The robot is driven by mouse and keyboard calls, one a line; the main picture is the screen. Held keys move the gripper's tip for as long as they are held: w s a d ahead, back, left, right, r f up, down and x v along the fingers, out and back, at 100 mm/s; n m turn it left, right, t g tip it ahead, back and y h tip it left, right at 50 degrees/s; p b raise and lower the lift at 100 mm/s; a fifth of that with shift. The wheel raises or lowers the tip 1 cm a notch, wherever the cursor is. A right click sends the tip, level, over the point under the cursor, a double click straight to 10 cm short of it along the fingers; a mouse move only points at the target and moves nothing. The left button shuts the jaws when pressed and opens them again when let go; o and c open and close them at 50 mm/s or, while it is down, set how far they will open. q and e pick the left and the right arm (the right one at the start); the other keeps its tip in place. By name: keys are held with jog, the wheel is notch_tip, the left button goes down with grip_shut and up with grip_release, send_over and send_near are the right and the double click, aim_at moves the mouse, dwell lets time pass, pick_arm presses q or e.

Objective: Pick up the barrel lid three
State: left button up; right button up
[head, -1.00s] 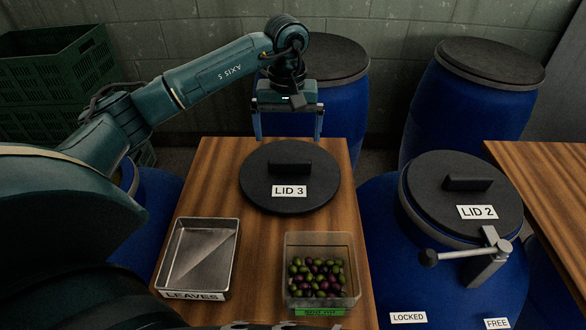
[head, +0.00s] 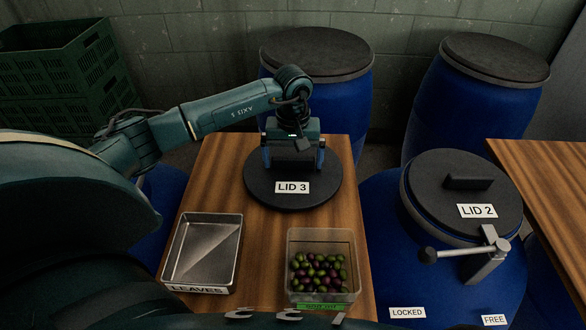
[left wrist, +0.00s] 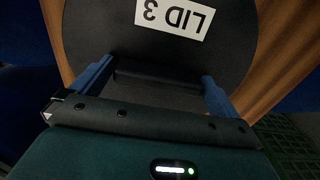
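Barrel lid three is a round black disc (head: 258,193) with a bar handle and a white "LID 3" label, lying flat on the wooden table. My left gripper (head: 293,165) is over the lid, pointing down, its blue fingers spread to the two ends of the handle. In the left wrist view the lid (left wrist: 100,40) fills the upper part, and the handle (left wrist: 160,82) lies between the open fingers (left wrist: 155,88). Whether the fingers touch the handle cannot be told. My right gripper is out of view.
A metal "LEAVES" tray (head: 203,250) and a clear tub of olives (head: 322,268) stand in front of the lid on the table (head: 262,262). A blue barrel with lid two (head: 440,205) and a lever clamp (head: 480,255) is at right. More barrels and green crates (head: 55,75) are behind.

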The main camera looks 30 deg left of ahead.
pick_arm(q)
jog(key=c, duration=0.9)
jog(key=shift+r, duration=0.15)
